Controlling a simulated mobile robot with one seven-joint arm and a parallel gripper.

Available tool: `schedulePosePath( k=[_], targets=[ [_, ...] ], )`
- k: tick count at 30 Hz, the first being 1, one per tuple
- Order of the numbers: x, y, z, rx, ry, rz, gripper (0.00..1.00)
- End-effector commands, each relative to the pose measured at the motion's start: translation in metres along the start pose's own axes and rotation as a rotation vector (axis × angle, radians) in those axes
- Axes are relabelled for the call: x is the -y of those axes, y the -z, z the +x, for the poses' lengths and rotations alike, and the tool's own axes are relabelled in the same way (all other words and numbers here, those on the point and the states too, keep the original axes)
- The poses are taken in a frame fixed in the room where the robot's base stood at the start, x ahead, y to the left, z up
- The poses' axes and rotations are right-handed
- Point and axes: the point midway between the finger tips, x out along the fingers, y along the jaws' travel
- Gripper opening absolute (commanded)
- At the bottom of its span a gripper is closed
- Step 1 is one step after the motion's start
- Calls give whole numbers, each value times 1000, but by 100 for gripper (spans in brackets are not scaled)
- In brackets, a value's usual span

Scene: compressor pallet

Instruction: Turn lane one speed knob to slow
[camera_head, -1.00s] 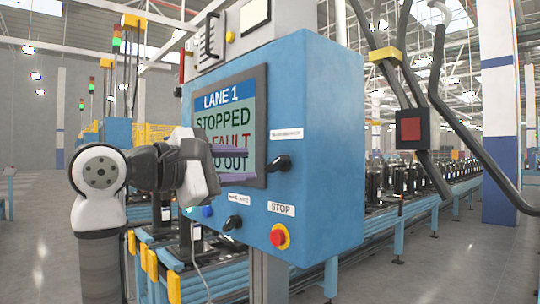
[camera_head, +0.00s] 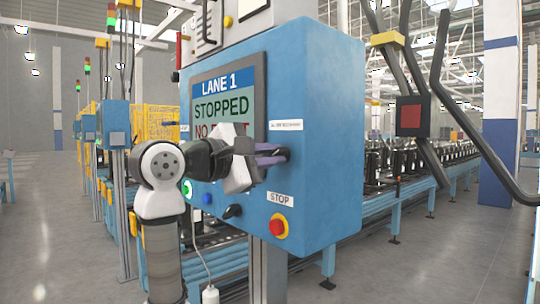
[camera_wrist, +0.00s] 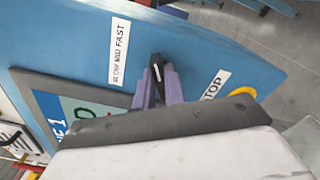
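The lane one speed knob (camera_wrist: 156,65) is a dark knob with a pale pointer mark on the blue lane 1 control box (camera_head: 325,130). Its label (camera_wrist: 119,52) sits beside it in the wrist view; I read MID and FAST, the first word is unclear. My gripper (camera_head: 280,156) reaches the box face from the left. In the wrist view its purple fingers flank the knob closely on both sides and appear shut on it. The knob is mostly hidden by the fingers in the head view. The pointer's exact setting is hard to tell.
A red stop button (camera_head: 278,227) on a yellow base and another black knob (camera_head: 233,211) sit lower on the box. The screen (camera_head: 228,100) reads LANE 1 STOPPED, partly covered by my arm. A conveyor (camera_head: 400,190) runs behind. Black bars hang at the right.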

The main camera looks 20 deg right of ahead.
Motion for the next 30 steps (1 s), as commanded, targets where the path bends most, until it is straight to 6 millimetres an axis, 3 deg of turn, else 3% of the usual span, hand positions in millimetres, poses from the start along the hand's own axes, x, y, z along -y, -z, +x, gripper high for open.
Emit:
schedulePosePath(
  k=[2,17,30],
  targets=[
    [0,0,0,0,1,0,0],
    [0,2,-2,-6,2,-70,0],
    [0,2,-1,-7,1,-393,0]
  ],
)
